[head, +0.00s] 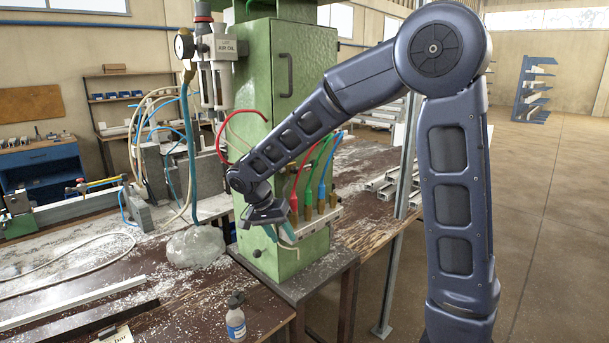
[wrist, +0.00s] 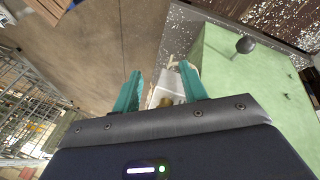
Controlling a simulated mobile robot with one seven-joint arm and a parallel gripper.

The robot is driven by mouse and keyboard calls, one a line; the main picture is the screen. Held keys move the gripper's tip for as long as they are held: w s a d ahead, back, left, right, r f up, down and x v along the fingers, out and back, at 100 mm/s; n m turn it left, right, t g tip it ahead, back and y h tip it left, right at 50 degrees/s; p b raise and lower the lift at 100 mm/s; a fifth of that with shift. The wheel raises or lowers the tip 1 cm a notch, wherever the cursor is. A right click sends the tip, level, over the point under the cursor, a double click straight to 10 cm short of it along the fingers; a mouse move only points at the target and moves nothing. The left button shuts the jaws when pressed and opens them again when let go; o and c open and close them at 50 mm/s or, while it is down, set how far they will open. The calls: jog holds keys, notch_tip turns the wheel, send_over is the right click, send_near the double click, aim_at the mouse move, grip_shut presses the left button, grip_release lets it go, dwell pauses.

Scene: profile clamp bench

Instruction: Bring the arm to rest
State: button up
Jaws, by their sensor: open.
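My arm reaches from the right of the head view toward the green machine cabinet (head: 275,75). My gripper (head: 282,238) hangs low in front of that cabinet. In the wrist view my gripper (wrist: 162,88) shows two teal fingers standing apart with a gap between them. A pale fitting and a brass-coloured part show behind the gap, and I cannot tell how far off they are. I see nothing held. The green cabinet side (wrist: 235,85) fills the right of the wrist view, near the right finger.
Red, green and blue hoses with brass fittings (head: 308,208) sit close beside my gripper. A small bottle (head: 236,318) stands on the chip-strewn bench (head: 185,290). An air-oil unit (head: 218,75) hangs at the cabinet's left. Open floor (head: 550,220) lies at the right.

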jog(key=s+d+r+n+y, duration=0.15)
jog(key=d+r, duration=0.25)
jog(key=d, duration=0.7)
jog(key=s+d+r+n+y, duration=0.15)
jog(key=d+r, duration=0.35)
jog(key=d, duration=0.5)
jog(key=s+d+t, duration=0.1)
jog(key=s+d, duration=0.3)
jog(key=d, duration=0.3)
jog(key=s+d+r+t+y, duration=0.1)
jog(key=s+d+t, duration=0.1)
jog(key=d, duration=0.4)
jog(key=shift+s+d+r+n+y, duration=0.25)
jog(key=shift+s+d+n+y, duration=0.1)
jog(key=shift+s, duration=0.55)
